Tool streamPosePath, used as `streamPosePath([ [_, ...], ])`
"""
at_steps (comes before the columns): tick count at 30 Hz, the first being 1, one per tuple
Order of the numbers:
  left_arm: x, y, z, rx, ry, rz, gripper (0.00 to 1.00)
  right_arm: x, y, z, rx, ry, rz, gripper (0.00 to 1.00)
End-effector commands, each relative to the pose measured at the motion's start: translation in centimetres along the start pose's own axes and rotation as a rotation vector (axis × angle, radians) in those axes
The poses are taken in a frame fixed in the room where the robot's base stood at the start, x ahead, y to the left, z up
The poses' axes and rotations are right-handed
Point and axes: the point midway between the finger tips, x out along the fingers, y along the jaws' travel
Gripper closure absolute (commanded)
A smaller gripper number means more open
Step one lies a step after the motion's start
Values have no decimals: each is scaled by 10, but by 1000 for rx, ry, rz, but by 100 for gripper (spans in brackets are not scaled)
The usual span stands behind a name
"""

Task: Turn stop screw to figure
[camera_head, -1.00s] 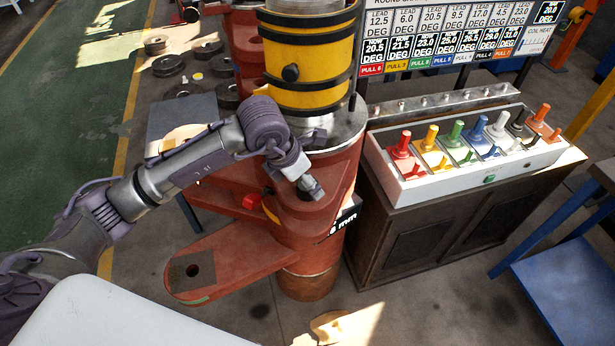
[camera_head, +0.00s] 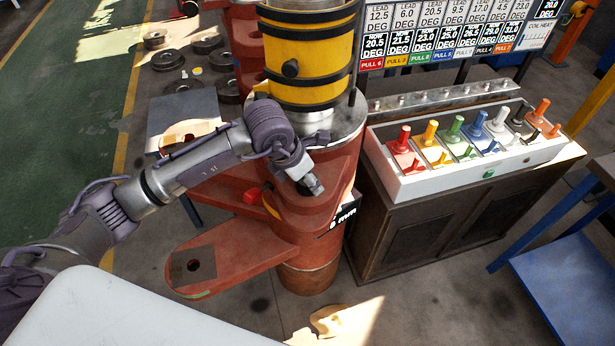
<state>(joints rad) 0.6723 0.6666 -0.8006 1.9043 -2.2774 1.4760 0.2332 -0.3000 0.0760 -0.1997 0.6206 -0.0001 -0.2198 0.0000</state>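My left gripper (camera_head: 316,188) reaches in from the left over the red machine body (camera_head: 325,205), in front of the yellow banded cylinder (camera_head: 308,65). Its fingers are small and point down to the right. I cannot tell whether they are open or shut. No stop screw can be made out; the gripper covers the spot beneath it. A black readout plate (camera_head: 343,218) on the machine's right side shows a white figure ending in "8 mm", partly cut off by the machine's edge. My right gripper is not in view.
A red flat arm with a hole (camera_head: 225,262) juts out at lower left. A red button (camera_head: 251,196) sits on the machine. A white box of coloured levers (camera_head: 470,150) stands on a dark cabinet to the right, under a figure board (camera_head: 455,30). A blue table (camera_head: 570,280) is at right.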

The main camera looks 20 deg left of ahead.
Motion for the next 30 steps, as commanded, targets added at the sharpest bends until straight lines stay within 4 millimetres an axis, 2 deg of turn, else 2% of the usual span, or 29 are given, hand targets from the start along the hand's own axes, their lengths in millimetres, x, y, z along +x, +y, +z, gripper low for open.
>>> streamPosePath([
  [8, 4, 1, -1, 79, -2, -31, 83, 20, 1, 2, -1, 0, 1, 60],
  [21, 5, 1, -1, 376, -2, -152, 83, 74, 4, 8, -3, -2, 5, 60],
  [30, 2, 1, 0, 524, -2, -215, 83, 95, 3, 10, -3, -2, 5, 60],
])
